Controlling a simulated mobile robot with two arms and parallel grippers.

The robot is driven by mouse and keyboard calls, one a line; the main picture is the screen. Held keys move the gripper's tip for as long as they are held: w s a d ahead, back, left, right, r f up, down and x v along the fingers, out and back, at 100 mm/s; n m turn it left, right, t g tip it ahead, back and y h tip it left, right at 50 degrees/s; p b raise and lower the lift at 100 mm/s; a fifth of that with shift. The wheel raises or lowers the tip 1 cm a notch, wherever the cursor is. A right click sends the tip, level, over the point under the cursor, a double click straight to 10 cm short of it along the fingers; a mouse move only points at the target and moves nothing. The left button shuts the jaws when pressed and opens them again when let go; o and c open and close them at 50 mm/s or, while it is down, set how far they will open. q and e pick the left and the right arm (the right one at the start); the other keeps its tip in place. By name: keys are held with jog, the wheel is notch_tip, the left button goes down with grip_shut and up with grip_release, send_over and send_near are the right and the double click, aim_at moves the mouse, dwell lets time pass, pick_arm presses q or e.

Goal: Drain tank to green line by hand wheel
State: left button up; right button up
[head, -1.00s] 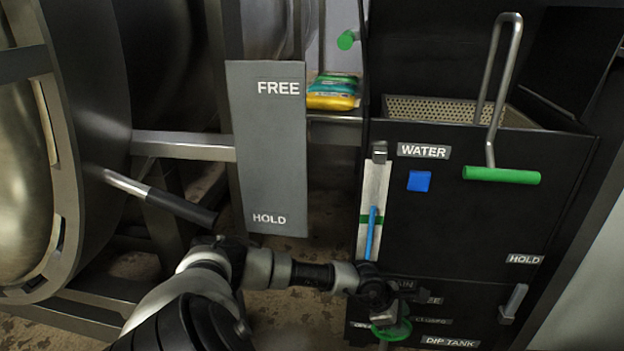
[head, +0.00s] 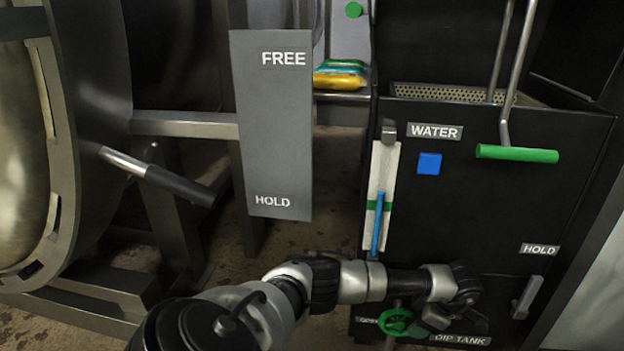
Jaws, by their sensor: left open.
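The black dip tank (head: 500,215) stands at the right, with a white level gauge (head: 383,165) on its front left. The blue column (head: 379,225) in the gauge reaches a little above the green line (head: 388,206). The green hand wheel (head: 397,321) is low on the tank front. My left gripper (head: 438,315) is open, just right of the wheel in the picture; its fingers are small and dark, and I cannot tell whether they touch the wheel. My left forearm passes above the wheel and hides the labels there. My right gripper is out of view.
A blue square button (head: 429,164) sits under the WATER label. A green-handled hook (head: 517,154) hangs at the tank's top, and a grey HOLD lever (head: 527,297) is at lower right. A FREE/HOLD plate (head: 272,130) and a black-handled lever (head: 180,186) are left.

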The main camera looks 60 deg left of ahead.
pick_arm(q)
jog(key=p+v, duration=0.8)
jog(key=v, duration=0.4)
jog(key=s+d+r+n+t+h+p, duration=0.3)
jog(key=d+n+h+p, duration=0.5)
jog(key=p, duration=0.4)
jog(key=s+d+r+n+t+h+p, duration=0.3)
jog(key=d+n+h+p, duration=0.45)
jog(key=d+p, duration=0.4)
jog(key=s+a+n+y+p, duration=0.4)
jog(key=s+n+p, duration=0.3)
jog(key=s, duration=0.3)
jog(key=s+a+f+n+y+p, duration=0.1)
jog(key=s+a+n+y+p, duration=0.2)
jog(key=s+a+n+p, duration=0.2)
jog(key=s+a+f+n+y+p, duration=0.1)
jog(key=s+a+n+y+p, duration=0.3)
jog(key=s+n+p, duration=0.6)
jog(key=shift+s+a+n+t+y, duration=0.2)
jog(key=shift+s+n+t+y, duration=0.2)
jog(key=shift+s+n, duration=1.95)
